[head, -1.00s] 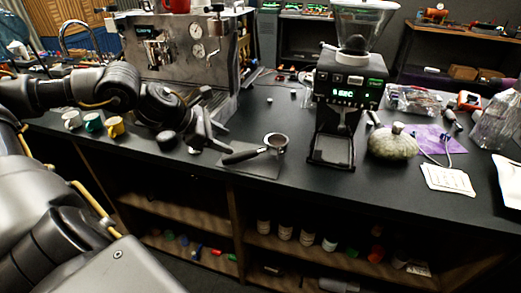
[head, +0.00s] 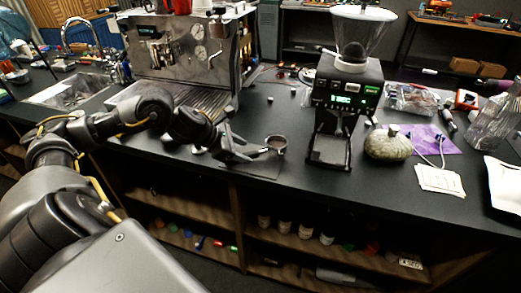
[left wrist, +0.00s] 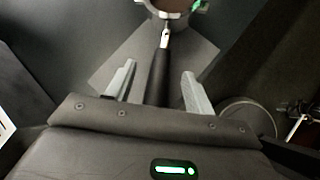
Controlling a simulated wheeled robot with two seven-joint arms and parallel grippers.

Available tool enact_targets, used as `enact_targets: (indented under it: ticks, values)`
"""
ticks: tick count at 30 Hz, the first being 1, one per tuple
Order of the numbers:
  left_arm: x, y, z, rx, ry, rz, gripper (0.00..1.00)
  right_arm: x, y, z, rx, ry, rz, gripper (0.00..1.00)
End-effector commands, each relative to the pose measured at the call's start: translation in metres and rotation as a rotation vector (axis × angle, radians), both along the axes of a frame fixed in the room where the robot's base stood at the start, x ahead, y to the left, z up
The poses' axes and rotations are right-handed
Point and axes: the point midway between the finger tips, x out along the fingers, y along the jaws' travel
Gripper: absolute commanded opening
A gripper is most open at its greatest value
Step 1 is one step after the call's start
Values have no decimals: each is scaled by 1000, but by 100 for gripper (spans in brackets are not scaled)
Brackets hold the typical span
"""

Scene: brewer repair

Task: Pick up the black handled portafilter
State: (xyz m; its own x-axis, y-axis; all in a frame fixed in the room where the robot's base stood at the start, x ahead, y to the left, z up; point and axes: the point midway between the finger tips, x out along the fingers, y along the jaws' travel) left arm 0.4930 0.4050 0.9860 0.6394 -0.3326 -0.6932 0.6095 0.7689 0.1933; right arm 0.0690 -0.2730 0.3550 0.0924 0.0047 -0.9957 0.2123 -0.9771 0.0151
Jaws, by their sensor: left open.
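The portafilter lies on a dark mat (head: 262,172) near the front edge of the counter, and its metal basket (head: 277,144) points right in the head view. Its black handle (left wrist: 159,77) shows in the left wrist view, running between the two fingers. My left gripper (head: 246,153) is open around the handle, with a finger on each side, and hides most of it in the head view. In the left wrist view the gripper (left wrist: 158,85) shows a gap on both sides of the handle. My right gripper is not in view.
A grinder (head: 342,100) stands right of the portafilter. The espresso machine (head: 185,50) stands behind my left arm. A grey-green rounded object (head: 388,146) and a purple cloth (head: 432,140) lie farther right. The counter's front edge is close to the mat.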

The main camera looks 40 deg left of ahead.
Motion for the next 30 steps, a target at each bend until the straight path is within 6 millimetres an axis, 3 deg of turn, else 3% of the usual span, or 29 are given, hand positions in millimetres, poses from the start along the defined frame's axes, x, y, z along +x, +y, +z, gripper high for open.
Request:
enact_targets:
  ticks: [2, 8, 16, 27, 30]
  values:
    - [6, -6, -3, -5, 1, 0, 53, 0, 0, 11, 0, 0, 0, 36]
    - [18, -11, -19, -2, 1, 1, 53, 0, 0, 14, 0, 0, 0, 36]
    - [19, -11, -21, 1, 1, 0, 52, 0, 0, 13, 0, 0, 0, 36]
    - [19, -11, -21, 0, 0, 0, 3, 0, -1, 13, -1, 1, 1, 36]
    - [19, -11, -21, 0, 0, 0, 0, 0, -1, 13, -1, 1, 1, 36]
